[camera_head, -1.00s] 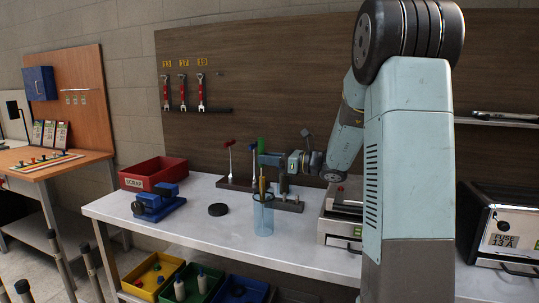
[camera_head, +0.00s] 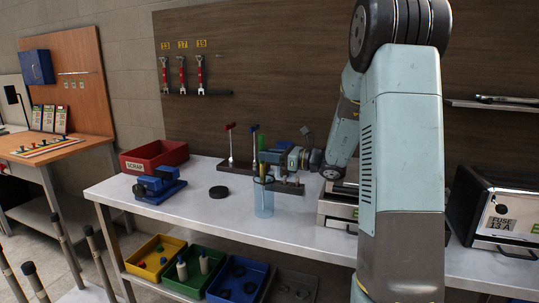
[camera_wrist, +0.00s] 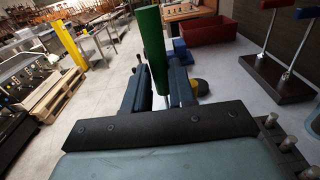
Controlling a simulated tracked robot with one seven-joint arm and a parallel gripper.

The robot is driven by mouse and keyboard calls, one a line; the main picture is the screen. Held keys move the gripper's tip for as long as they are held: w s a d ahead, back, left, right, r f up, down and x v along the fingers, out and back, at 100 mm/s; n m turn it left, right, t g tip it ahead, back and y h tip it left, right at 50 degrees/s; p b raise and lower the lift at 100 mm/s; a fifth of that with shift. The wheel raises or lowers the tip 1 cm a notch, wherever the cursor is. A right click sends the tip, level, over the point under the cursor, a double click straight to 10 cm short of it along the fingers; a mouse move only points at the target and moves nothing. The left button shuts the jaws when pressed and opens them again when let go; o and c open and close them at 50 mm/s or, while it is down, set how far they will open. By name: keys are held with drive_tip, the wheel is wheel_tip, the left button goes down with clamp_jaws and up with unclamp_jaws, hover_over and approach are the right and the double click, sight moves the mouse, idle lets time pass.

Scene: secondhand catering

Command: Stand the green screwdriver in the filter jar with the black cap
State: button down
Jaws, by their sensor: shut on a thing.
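The green screwdriver (camera_head: 262,143) is upright in my gripper (camera_head: 266,158). Its green handle (camera_wrist: 155,50) shows between the two fingers in the wrist view, and my gripper is shut on it. The clear bluish filter jar (camera_head: 264,202) stands on the bench straight below the gripper. A yellow upright piece (camera_head: 262,170) shows at the jar's mouth; I cannot tell whether it is inside or behind. The screwdriver's lower end cannot be made out. A black cap (camera_head: 219,192) lies flat on the bench to the left of the jar.
A blue vise (camera_head: 158,187) and a red scrap bin (camera_head: 153,157) stand at the left of the bench. A rack with red- and blue-topped tools (camera_head: 253,145) stands behind the jar. A metal machine (camera_head: 338,205) is at right. Coloured bins sit below. The bench front is clear.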

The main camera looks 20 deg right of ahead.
drive_tip(key=c, duration=0.9)
unclamp_jaws()
drive_tip(key=shift+o, duration=0.2)
drive_tip(key=v, duration=1.3)
drive_tip(key=shift+s+d, duration=0.25)
drive_tip(key=shift+d, duration=0.1)
drive_tip(key=s+a+r+n+g+h, duration=0.1)
drive_tip(key=s+a+n+g+h, duration=0.4)
drive_tip(key=s+a+n+g, duration=0.7)
drive_tip(key=s+r+n+t+h, duration=0.2)
drive_tip(key=s+n+t+h, duration=0.5)
drive_tip(key=s+n, duration=0.6)
drive_tip(key=s+h, duration=0.2)
drive_tip(key=shift+s+d+r+h, duration=0.25)
drive_tip(key=shift+r+h, duration=0.05)
